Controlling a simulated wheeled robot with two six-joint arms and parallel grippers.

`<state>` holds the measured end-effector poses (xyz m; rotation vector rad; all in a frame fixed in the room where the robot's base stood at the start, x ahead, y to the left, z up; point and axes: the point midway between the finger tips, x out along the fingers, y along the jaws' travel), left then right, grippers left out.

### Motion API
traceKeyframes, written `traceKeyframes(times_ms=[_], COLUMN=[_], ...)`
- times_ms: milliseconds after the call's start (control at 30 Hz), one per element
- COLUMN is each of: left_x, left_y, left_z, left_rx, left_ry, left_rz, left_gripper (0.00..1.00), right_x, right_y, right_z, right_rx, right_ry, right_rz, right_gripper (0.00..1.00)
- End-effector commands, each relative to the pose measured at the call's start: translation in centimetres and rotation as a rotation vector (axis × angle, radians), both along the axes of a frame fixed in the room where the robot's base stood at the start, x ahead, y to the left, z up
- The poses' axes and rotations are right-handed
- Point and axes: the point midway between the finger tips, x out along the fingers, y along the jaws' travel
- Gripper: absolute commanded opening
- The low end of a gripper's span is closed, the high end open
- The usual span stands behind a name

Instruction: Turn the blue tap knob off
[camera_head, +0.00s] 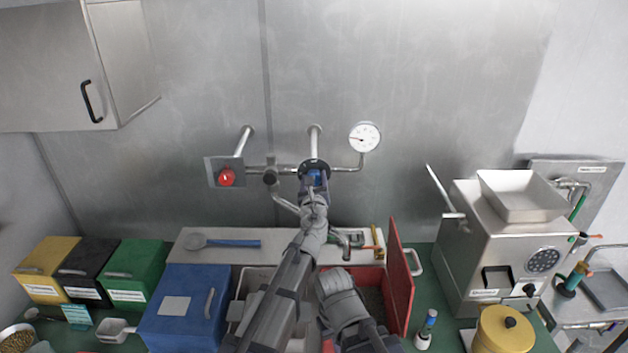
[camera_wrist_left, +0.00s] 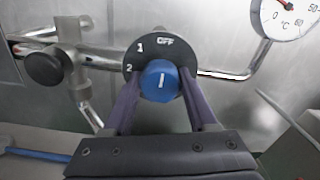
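The blue tap knob (camera_wrist_left: 160,82) sits on a dark round dial plate (camera_wrist_left: 134,56) marked 1, 2 and OFF. The white line on the knob stands nearly upright, toward the OFF label. My left gripper (camera_wrist_left: 160,92) has one finger on each side of the knob, with no clear gap at the tips, and looks shut on it. In the head view my left gripper (camera_head: 314,182) reaches up to the wall pipes and covers part of the knob (camera_head: 316,174).
A red knob (camera_head: 226,177) is left of the dial on the same pipework. A round gauge (camera_head: 364,137) is at its upper right. Below are a blue box (camera_head: 183,310), a red box with its lid (camera_head: 400,275) raised, and a grinder machine (camera_head: 500,240) at the right.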

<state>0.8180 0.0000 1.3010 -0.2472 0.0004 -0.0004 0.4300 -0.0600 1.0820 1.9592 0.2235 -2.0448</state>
Motion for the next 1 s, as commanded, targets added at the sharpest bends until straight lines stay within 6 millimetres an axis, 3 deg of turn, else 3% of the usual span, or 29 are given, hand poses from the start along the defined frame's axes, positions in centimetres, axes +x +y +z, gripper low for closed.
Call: traceKeyframes(times_ms=[33, 267, 667, 1000], left_x=[-0.2, -0.1, -0.6, -4.6], left_y=[0.0, 0.0, 0.2, 1.2], left_z=[-0.1, 0.0, 0.0, 0.0], left_rx=[0.001, 0.000, 0.000, 0.000], left_ry=[0.000, 0.000, 0.000, 0.000], left_rz=[0.000, 0.000, 0.001, 0.006], left_gripper=[0.62, 0.88, 0.88, 0.88], right_x=[0.0, 0.0, 0.0, 0.0], right_y=[0.0, 0.0, 0.0, 0.0], right_z=[0.0, 0.0, 0.0, 0.0], right_rx=[0.000, 0.000, 0.000, 0.000], right_ry=[0.000, 0.000, 0.000, 0.000], right_rz=[0.000, 0.000, 0.000, 0.000], right_gripper=[0.00, 0.00, 0.00, 0.00])
